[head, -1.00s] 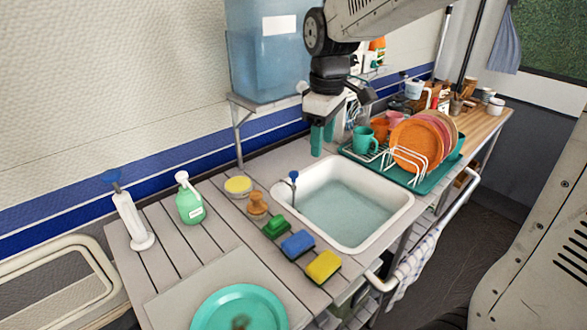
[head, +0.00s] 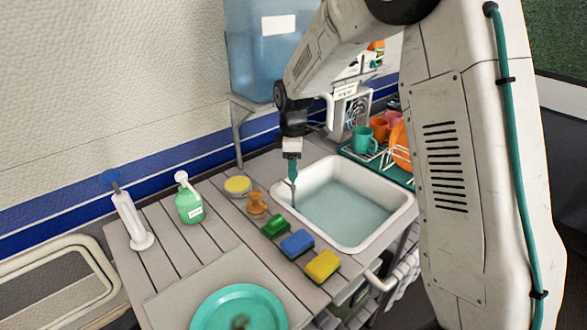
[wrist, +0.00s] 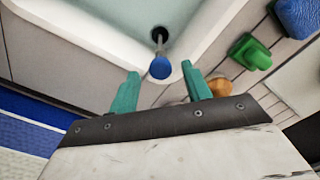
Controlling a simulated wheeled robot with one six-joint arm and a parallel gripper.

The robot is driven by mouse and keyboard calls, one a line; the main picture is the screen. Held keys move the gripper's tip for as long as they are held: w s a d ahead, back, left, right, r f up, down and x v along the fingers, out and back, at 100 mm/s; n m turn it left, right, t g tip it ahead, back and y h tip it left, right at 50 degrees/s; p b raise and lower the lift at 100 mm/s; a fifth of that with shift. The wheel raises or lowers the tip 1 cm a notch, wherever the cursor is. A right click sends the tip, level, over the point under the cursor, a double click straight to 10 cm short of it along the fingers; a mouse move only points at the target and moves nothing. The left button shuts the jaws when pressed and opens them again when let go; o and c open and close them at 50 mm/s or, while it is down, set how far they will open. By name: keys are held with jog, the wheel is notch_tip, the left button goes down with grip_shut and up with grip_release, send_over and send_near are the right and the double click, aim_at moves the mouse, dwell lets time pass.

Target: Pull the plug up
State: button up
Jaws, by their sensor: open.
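The plug has a blue round knob (wrist: 160,68) on a thin grey stem, seen in the wrist view rising from the dark drain hole (wrist: 160,34). The white sink (head: 388,222) holds water. My gripper (head: 291,179) points down over the sink's left corner in the head view and hides the knob; part of the stem (head: 293,197) shows below it. In the wrist view my gripper (wrist: 161,72) is open, with its two teal fingers on either side of the knob and gaps visible. I cannot tell if the knob is fully between the fingertips in depth.
A green soap bottle (head: 190,203) stands farther left. The dish rack (head: 375,155) is at the right.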

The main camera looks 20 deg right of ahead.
jog(key=shift+f, duration=0.6)
jog(key=shift+c, duration=0.3)
grip_shut()
jog(key=shift+r, duration=1.75)
jog(key=shift+o, duration=0.3)
grip_release()
notch_tip(320, 180, up, 8)
jog(key=shift+f, duration=0.15)
